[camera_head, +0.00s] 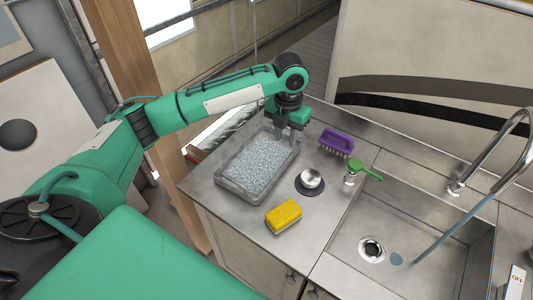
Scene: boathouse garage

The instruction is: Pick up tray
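The tray (229,187) is a grey, see-through rectangular tub filled with pale, bluish-white granules. It sits flat on the metal counter left of the sink. My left gripper (286,136) points down at the tray's far right corner. Its two fingers look spread apart, one toward the inside of the tray and one toward the outside. Whether they touch the rim is too small to tell. The gripper hides that corner of the tray. My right gripper is not in view.
A yellow sponge (284,217), a round metal drain stopper (310,181), a purple brush (337,142) and a green-handled tap (365,170) are right of the tray. The sink (420,240) with a tall faucet (490,165) lies further right. The counter's left edge is close to the tray.

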